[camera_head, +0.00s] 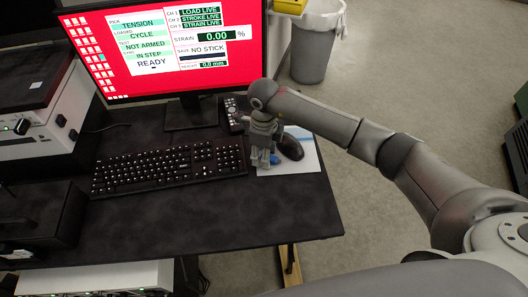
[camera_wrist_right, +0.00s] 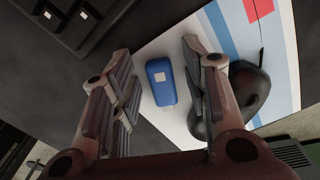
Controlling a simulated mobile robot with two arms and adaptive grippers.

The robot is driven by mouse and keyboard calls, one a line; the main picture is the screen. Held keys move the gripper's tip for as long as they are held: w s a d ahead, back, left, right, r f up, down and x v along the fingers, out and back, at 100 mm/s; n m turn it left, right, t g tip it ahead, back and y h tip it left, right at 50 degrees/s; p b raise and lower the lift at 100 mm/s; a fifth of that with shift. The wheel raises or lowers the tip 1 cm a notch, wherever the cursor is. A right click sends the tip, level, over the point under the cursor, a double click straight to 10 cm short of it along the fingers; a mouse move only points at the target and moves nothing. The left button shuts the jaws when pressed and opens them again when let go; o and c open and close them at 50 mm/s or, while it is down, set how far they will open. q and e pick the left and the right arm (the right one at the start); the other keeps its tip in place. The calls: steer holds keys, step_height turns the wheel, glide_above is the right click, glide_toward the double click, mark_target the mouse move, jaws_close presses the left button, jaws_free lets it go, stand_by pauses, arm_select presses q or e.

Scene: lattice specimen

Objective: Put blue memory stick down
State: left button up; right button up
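The blue memory stick (camera_wrist_right: 160,82) lies on the pale mouse pad (camera_wrist_right: 150,112) in the right wrist view, with a small white label on its face. In the head view a bit of the stick (camera_head: 275,160) shows beside my right gripper's fingers. My right gripper (camera_head: 264,160) points down over the pad's left part. In the wrist view its two fingers (camera_wrist_right: 157,60) stand apart on either side of the stick, with visible gaps, so it is open and not holding it. My left gripper is in neither view.
A dark mouse (camera_head: 290,147) sits on the pad close to the right fingers. A black keyboard (camera_head: 168,166) lies to the left, and a monitor (camera_head: 188,96) with a red screen reading "NO STICK" stands behind. A remote-like handset (camera_head: 233,114) lies near the monitor. The front desk area is clear.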

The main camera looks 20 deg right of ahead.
steer(key=shift+r, duration=0.15)
steer(key=shift+r+p, duration=0.2)
steer(key=shift+p, duration=0.1)
step_height(320, 180, up, 12)
steer(key=b, duration=0.1)
steer(key=shift+f+b, duration=0.15)
steer(key=shift+b, duration=0.25)
